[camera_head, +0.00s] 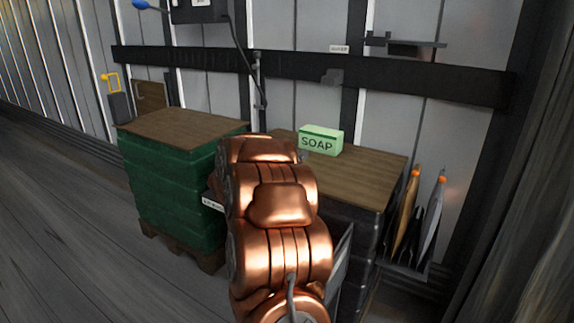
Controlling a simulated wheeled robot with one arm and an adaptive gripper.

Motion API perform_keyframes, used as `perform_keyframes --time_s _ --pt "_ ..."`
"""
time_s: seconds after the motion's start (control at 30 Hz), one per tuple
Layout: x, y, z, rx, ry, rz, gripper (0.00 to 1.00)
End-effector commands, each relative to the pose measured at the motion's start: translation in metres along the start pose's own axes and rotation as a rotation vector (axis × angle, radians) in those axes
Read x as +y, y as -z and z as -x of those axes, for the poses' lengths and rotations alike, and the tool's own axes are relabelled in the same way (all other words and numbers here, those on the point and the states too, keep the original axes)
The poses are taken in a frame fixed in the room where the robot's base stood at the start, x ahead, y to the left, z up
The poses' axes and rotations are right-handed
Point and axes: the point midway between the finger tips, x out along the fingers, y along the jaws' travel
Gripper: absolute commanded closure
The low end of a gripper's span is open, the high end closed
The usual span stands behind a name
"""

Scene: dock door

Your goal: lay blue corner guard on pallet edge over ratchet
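I see no blue corner guard that I can make out. A green stacked load (170,185) with a brown board on top stands on a wooden pallet (180,246) at the left. A dark stack (362,228) with a brown board top (375,172) stands at the right, partly behind my copper arm. A small grey block (332,77) sits on the dark wall rail; I cannot tell whether it is a ratchet. My arm reaches forward between the two stacks and hides their facing sides. My gripper is hidden beyond the arm, so its state does not show.
A green and white SOAP box (320,140) sits on the right board. A rack (407,264) with orange-topped items stands right of it. A wall shelf (405,46) is above. A blue-ended item (141,5) shows at top left. The left floor is clear.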

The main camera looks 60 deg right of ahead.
Motion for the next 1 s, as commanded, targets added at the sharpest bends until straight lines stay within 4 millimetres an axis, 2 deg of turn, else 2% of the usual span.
perform_keyframes --time_s 0.33,0.5,0.6,1.0 --pt "-0.018 -0.002 -0.006 0.000 0.002 -0.002 0.63" --pt "-0.016 -0.029 -0.006 -0.001 0.000 0.000 0.63" --pt "-0.017 -0.037 -0.006 0.000 0.000 -0.002 0.63" --pt "-0.017 -0.039 -0.006 -0.001 0.000 -0.002 0.63"
